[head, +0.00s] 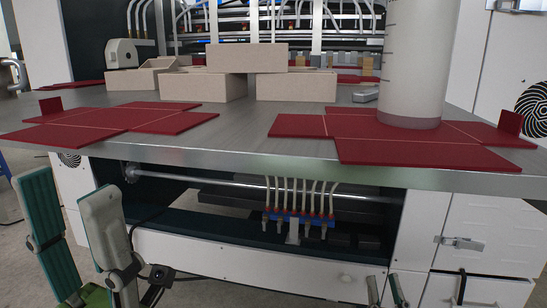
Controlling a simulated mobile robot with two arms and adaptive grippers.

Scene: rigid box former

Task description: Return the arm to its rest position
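My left gripper (68,187) is at the lower left, in front of and below the table's front edge. Its two green-and-grey fingers point up and stand apart with nothing between them. My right gripper (385,288) shows only as two fingertips at the bottom edge, right of centre, in front of the white cabinet. The tips are apart with nothing seen between them; the rest of it is out of frame. Both grippers are clear of the table (240,150).
Two flat red box blanks lie on the table, one left (110,121) and one right (420,152). A pale column (413,60) stands over the right one. Beige boxes (203,86) are stacked at the back. White cabinet doors (485,228) with latches are below right.

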